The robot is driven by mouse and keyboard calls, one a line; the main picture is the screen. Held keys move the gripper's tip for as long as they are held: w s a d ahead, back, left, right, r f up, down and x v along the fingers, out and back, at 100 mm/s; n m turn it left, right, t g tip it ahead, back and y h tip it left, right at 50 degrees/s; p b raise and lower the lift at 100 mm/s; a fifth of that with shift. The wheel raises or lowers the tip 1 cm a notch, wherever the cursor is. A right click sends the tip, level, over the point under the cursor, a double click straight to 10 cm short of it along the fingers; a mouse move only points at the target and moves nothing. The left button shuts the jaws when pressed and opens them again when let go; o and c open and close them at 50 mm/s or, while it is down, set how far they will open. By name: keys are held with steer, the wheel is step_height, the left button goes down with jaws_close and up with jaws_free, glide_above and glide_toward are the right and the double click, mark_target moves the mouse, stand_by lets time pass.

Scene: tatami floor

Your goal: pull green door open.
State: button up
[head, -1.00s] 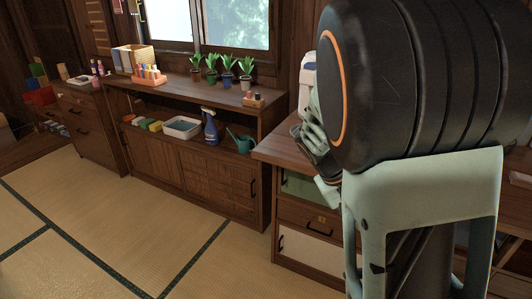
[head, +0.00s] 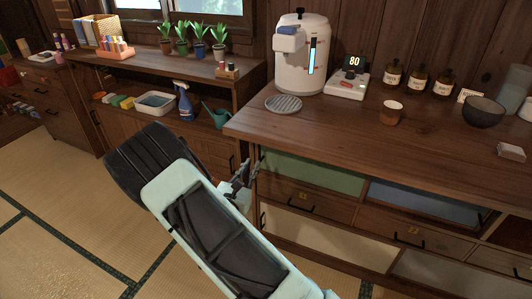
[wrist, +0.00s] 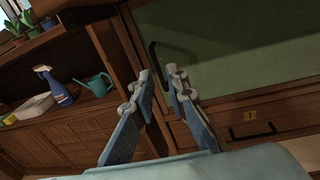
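The green door (head: 315,172) is the upper left front of the cabinet under the counter, and it looks shut. It fills the upper right of the wrist view (wrist: 250,50). Its dark curved handle (wrist: 154,55) is near the door's left edge. My gripper (wrist: 158,74) points at this handle, with its two fingertips apart and nothing seen held. The handle's lower part appears in line with the gap between the fingertips; I cannot tell whether they touch it. In the head view my gripper (head: 244,175) is at the cabinet's left edge, and my arm hides part of the cabinet.
Below the green door is a wooden drawer (head: 305,198) with a black handle; a blue front (head: 420,200) is to the right. The counter holds a white dispenser (head: 302,55), a scale (head: 348,85) and a cup (head: 391,113). A low shelf with a teal watering can (head: 215,116) stands left.

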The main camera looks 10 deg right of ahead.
steer(key=shift+n+t+y, duration=0.5)
steer(key=shift+n+y, duration=0.1)
steer(key=shift+n, duration=0.2)
steer(key=b+x, duration=0.1)
steer(key=x, duration=0.3)
steer(key=f+b+x, duration=0.1)
steer(key=x, duration=0.2)
steer(key=f+b+x, duration=0.1)
steer(key=x, duration=0.3)
steer(key=shift+w+f, duration=0.15)
steer(key=shift+w, duration=0.15)
jaws_close()
steer(key=shift+s+d, duration=0.1)
